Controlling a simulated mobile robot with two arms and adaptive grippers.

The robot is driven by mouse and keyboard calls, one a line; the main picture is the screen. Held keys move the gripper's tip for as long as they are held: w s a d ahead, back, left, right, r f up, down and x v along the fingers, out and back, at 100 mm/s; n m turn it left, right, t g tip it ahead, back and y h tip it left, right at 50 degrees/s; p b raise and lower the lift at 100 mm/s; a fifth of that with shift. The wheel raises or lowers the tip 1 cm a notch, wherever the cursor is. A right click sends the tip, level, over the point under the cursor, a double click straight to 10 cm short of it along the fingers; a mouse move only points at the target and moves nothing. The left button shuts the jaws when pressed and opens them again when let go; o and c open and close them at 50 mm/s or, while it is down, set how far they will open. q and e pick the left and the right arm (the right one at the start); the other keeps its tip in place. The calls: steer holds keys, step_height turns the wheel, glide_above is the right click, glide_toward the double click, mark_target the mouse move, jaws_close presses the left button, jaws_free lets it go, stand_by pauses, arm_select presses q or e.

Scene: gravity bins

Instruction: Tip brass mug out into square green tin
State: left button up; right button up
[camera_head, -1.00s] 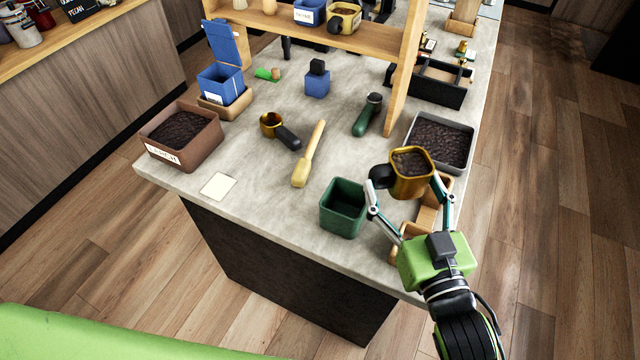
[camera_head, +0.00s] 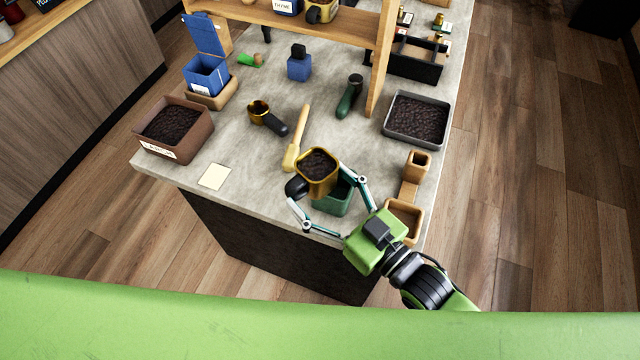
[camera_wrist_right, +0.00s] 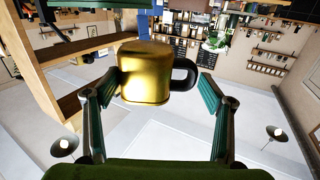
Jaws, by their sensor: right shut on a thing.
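The brass mug (camera_head: 318,184) is held by my right gripper (camera_head: 330,201) and is full of dark, grainy stuff. The mug looks about upright, with its black handle to the left in the head view. In the right wrist view the mug (camera_wrist_right: 147,75) sits between the two fingers of my right gripper (camera_wrist_right: 152,88), its handle to the right. The square green tin (camera_head: 333,206) stands on the counter. In the head view the mug covers part of it, and the tin's inside is mostly hidden. My left gripper is not in view.
A grey tray (camera_head: 387,136) and a brown bin (camera_head: 190,146), both with dark stuff, stand on the counter. A wooden block stand (camera_head: 408,189) is right of the tin. A brass scoop (camera_head: 274,126), a wooden tool (camera_head: 300,135) and a pale card (camera_head: 214,176) lie nearby.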

mark_target(321, 199)
steer(key=shift+f+b, duration=0.95)
steer(key=shift+f, duration=0.6)
steer(key=shift+a+r+m+p, duration=0.1)
steer(key=shift+r+m+p, duration=0.75)
steer(key=shift+p, duration=0.25)
steer(key=shift+s+a+r+m+p, duration=0.1)
steer(key=shift+r+m+p, duration=0.05)
steer(key=shift+m+p, duration=0.35)
steer(key=shift+s+a+r+m+p, duration=0.15)
steer(key=shift+m+p, duration=0.1)
steer(key=shift+m, duration=0.3)
steer(key=shift+r+m+p, duration=0.2)
steer(key=shift+m+p, duration=0.2)
steer(key=shift+m, duration=0.2)
steer(key=m, duration=0.2)
steer(key=m+p, duration=0.1)
steer(key=m, duration=0.1)
steer(key=shift+w+d+r, duration=0.1)
steer(key=shift+r, duration=0.3)
steer(key=shift+f, duration=0.3)
